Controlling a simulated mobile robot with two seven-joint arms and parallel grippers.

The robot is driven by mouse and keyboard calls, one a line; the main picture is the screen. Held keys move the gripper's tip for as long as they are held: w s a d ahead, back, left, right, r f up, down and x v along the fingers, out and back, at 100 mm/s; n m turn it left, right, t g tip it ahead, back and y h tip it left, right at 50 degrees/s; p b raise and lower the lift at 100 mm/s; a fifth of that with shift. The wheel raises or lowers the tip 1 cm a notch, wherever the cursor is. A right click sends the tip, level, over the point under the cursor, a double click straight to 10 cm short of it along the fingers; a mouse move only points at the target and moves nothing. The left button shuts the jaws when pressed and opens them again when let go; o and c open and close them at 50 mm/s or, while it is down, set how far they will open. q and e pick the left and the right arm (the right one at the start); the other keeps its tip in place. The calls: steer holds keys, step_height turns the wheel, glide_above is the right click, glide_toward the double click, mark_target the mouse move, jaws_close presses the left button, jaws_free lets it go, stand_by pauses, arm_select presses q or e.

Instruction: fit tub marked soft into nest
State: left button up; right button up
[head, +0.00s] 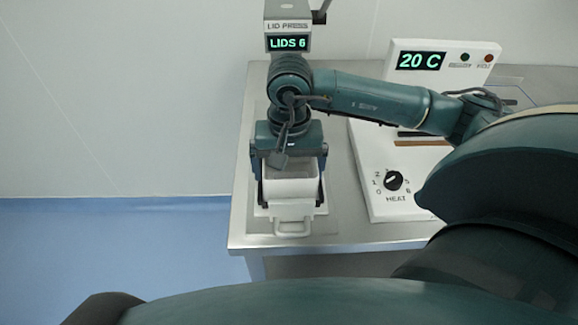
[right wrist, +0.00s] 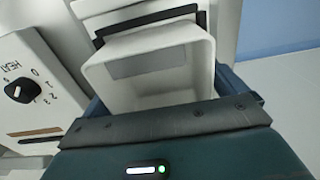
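A white, open-topped tub (head: 290,189) is between the dark fingers of my right gripper (head: 291,190), which press close against its two sides. In the right wrist view the tub (right wrist: 150,85) fills the space between the fingers, with its open mouth toward the camera; it looks empty. No marking can be read on it. Just below the tub in the head view is a white part with a loop handle (head: 292,228), which looks like the nest's slide. Whether the tub's base is seated is hidden. My left gripper is not in view.
The lid press (head: 288,27), showing "LIDS 6", stands behind my right wrist. To its right is a white panel (head: 385,165) with a "20 C" display (head: 419,61) and a heat knob (head: 393,181). The steel table's (head: 262,243) front edge is close by.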

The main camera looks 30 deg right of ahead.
steer(key=shift+s+d+f, duration=0.1)
steer(key=shift+s+f, duration=0.1)
steer(key=shift+f, duration=0.15)
steer(key=shift+w+r+p, duration=0.1)
steer(key=shift+r+p, duration=0.45)
steer(key=shift+p, duration=0.05)
step_height(320, 180, up, 7)
steer(key=b, duration=0.1)
steer(key=shift+r, duration=0.15)
